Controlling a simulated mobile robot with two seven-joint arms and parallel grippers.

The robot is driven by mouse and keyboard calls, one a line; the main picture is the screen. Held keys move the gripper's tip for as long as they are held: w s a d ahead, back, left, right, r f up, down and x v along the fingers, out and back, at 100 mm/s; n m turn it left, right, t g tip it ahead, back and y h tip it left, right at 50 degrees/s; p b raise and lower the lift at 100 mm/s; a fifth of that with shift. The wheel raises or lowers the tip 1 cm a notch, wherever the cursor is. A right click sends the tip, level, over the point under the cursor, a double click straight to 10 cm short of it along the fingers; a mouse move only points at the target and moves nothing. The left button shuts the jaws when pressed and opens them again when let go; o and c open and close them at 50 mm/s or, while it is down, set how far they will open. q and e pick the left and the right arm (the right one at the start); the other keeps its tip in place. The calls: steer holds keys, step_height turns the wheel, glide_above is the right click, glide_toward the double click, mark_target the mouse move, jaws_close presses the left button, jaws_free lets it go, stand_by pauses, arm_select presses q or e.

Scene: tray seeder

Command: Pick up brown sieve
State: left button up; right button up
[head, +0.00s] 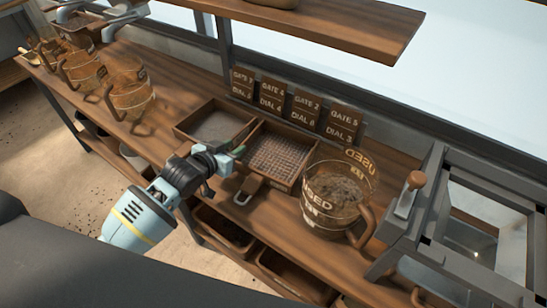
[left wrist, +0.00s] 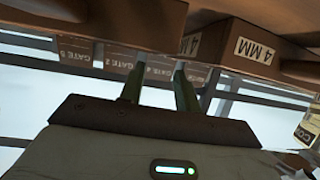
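The brown sieve (head: 251,149), a square brown frame with a wire mesh bottom, sits on the wooden bench in the head view, and its short handle (head: 246,188) points to the front. In the left wrist view, a brown frame corner labelled "4 MM" (left wrist: 222,42), apparently the sieve's, is just beyond the fingertips. My left gripper (head: 239,143) is at the sieve's left edge, beside the neighbouring tray. Its two fingers (left wrist: 156,78) stand apart with nothing clearly between them. Contact with the frame cannot be told. My right gripper is not in view.
A shallow brown tray (head: 187,133) stands left of the sieve. A clear "USED" jug (head: 322,217) with grey contents stands close on its right. Label plates (head: 270,94) line the back under a shelf (head: 330,27). More jugs (head: 130,98) stand at left; a metal frame (head: 425,222) is at right.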

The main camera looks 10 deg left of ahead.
mark_target(245, 140)
arm_select(q)
steer(key=shift+x, duration=2.55)
steer(key=shift+a+f, duration=0.15)
steer(key=shift+a, duration=0.05)
jaws_close()
